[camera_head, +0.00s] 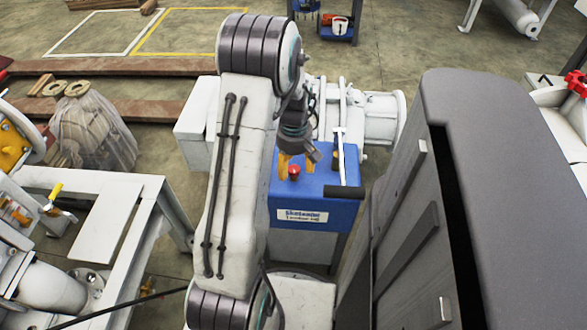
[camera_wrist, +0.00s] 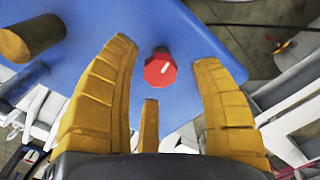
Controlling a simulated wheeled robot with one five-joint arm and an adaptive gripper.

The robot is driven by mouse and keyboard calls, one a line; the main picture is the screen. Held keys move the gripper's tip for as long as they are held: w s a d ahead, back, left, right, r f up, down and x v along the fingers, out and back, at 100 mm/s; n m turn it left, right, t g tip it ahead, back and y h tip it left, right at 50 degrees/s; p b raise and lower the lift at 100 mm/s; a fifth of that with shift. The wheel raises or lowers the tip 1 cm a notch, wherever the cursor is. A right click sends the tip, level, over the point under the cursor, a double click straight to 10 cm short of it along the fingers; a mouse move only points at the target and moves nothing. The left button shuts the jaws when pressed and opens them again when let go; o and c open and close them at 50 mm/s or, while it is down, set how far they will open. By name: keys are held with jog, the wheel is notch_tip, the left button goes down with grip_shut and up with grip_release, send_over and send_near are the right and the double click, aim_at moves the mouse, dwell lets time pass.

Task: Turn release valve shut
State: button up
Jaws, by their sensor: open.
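The release valve looks to be the red knob (camera_wrist: 161,68) with a pale line on its face, set on a blue panel (camera_wrist: 190,30). In the head view the red knob (camera_head: 294,171) stands on the sloped blue top of the machine (camera_head: 318,197). My gripper (camera_wrist: 165,62) is open, with its yellow fingers spread on both sides of the knob and a third finger below it. It also shows in the head view (camera_head: 299,160), just above the panel. I cannot tell whether any finger touches the knob.
A brown cylindrical part (camera_wrist: 33,38) sticks up at the panel's left in the wrist view. A white pump body (camera_head: 375,115) lies behind. A white frame table (camera_head: 105,215) stands at left, with floor between.

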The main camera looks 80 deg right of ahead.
jog(key=shift+f, duration=0.6)
jog(key=shift+c, duration=0.3)
grip_shut()
